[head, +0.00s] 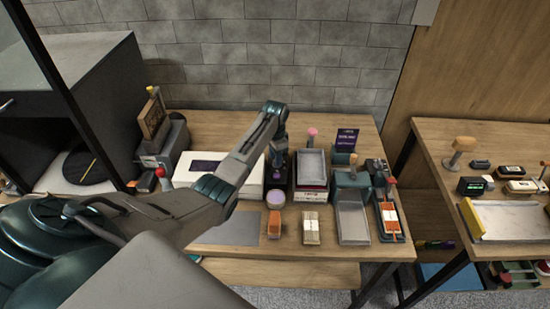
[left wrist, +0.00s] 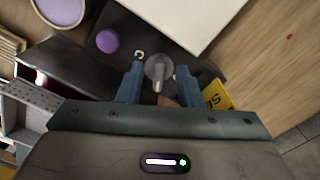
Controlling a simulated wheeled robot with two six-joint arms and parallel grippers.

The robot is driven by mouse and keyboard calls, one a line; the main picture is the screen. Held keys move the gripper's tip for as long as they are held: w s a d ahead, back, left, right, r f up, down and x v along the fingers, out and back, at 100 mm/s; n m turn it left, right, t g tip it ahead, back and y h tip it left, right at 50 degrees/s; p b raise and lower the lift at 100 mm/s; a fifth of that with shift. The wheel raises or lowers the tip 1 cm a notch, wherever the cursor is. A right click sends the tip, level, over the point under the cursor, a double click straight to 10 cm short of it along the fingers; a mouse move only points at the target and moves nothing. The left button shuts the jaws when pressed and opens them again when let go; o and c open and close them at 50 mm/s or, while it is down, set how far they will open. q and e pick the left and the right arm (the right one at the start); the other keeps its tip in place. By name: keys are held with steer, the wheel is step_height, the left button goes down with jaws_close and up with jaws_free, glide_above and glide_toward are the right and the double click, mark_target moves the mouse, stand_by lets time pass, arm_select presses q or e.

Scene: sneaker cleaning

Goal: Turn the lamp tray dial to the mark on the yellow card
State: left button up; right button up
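My left gripper (head: 277,150) reaches down over the dark lamp tray (head: 276,191) at the back of the table. In the left wrist view its blue fingers (left wrist: 158,80) are apart, one on each side of a round grey dial (left wrist: 158,68) with a pointer bar. The dial lies between the fingertips; a small gap seems to show, and I see no firm contact. Part of the yellow card (left wrist: 216,95) with dark letters shows right of the fingers, partly hidden by my gripper. A purple knob (left wrist: 107,41) stands on the tray's dark surface. My right gripper is not in view.
A white box (head: 200,168) lies left of the lamp tray. A grey metal tray (head: 312,165) on stacked boxes stands close on its right. A grey mat (head: 230,230) is bare.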

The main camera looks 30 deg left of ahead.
arm_select(q)
step_height(320, 180, up, 10)
steer(key=b, duration=0.3)
steer(key=shift+s+f, duration=0.1)
steer(key=shift+f, duration=0.05)
stand_by(0.3)
